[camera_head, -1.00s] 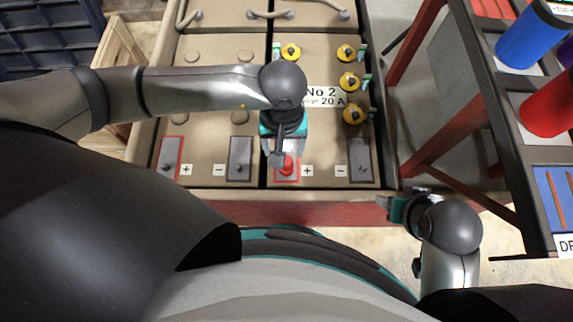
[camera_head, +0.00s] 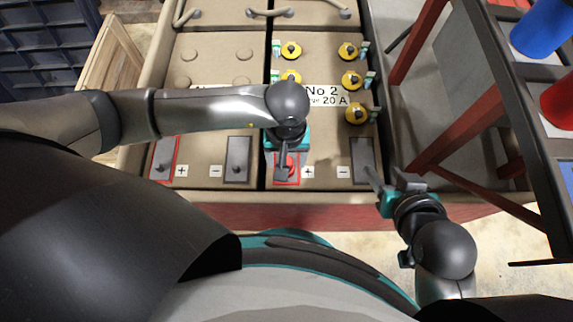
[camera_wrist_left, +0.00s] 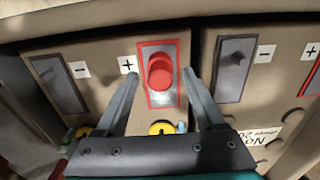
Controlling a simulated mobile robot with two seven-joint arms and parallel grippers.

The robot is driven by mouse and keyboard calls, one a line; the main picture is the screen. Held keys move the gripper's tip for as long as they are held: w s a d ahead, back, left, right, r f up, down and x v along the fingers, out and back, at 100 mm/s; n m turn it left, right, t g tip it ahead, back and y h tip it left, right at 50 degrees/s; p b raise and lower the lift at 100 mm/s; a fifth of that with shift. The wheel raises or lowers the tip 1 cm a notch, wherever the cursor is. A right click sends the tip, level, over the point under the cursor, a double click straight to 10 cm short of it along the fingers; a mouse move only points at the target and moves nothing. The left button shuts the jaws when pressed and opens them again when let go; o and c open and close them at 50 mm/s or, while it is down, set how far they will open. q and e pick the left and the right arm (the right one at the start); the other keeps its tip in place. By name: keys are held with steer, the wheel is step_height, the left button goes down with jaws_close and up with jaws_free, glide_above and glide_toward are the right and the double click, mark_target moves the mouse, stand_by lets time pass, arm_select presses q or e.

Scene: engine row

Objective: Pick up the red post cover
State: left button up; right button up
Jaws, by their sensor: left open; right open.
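The red post cover (camera_wrist_left: 160,70) is a short red cylinder on a grey, red-edged plate beside a plus sign. In the left wrist view it lies between the open fingers of my left gripper (camera_wrist_left: 159,74), with a visible gap on each side. I cannot tell if the fingertips are down at its height. In the head view my left gripper (camera_head: 285,172) is over the cover's place and hides most of it; a little red (camera_head: 291,160) shows. My right gripper (camera_head: 392,181) is open and empty near the front right corner of the battery case.
Grey terminal plates marked minus (camera_head: 237,160) stand on either side. A red-framed rack (camera_head: 440,150) with blue and red cans (camera_head: 540,28) stands at the right.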

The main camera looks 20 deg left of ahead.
arm_select(q)
steer(key=shift+f, duration=0.4)
steer(key=shift+c, duration=0.2)
jaws_close()
stand_by(0.3)
